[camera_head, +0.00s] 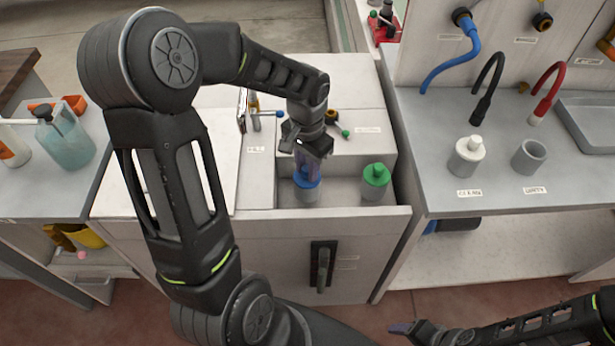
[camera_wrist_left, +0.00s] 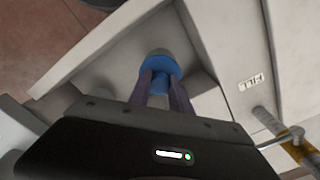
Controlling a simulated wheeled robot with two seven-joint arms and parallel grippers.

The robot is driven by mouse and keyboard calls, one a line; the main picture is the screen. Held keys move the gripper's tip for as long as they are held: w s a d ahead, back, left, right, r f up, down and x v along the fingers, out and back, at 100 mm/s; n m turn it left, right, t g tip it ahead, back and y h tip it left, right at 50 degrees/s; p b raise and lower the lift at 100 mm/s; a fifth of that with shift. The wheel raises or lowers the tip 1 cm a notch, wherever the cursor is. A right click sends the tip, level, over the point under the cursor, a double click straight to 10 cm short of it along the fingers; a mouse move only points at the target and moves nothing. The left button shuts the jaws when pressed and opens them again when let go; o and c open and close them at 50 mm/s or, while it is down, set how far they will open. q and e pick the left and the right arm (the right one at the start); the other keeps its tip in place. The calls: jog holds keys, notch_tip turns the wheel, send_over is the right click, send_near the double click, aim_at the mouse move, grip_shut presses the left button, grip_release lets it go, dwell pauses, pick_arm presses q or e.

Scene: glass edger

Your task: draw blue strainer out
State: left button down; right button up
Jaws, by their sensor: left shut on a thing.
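The blue strainer (camera_head: 307,190) stands upright in an open-topped bay of the white cabinet, its blue top showing under my left gripper (camera_head: 308,172). My left gripper points down and is shut on it. In the left wrist view the blue strainer (camera_wrist_left: 157,66) shows between the two fingers of my left gripper (camera_wrist_left: 160,84). A green-capped strainer (camera_head: 376,180) stands to the right in the same bay. My right gripper (camera_head: 405,328) is low at the bottom right; its fingers are too small to read.
The bay's front panel (camera_head: 250,232) carries a black handle (camera_head: 322,268). A spray bottle (camera_head: 65,145) stands at the left.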

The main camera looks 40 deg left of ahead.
pick_arm(q)
jog(key=shift+r+p, duration=0.45)
jog(key=shift+r, duration=0.2)
dwell(0.6)
jog(key=shift+r+p, duration=2.75)
jog(key=shift+r, duration=0.95)
notch_tip(320, 180, up, 4)
jog(key=p, duration=0.2)
jog(key=shift+p, duration=0.4)
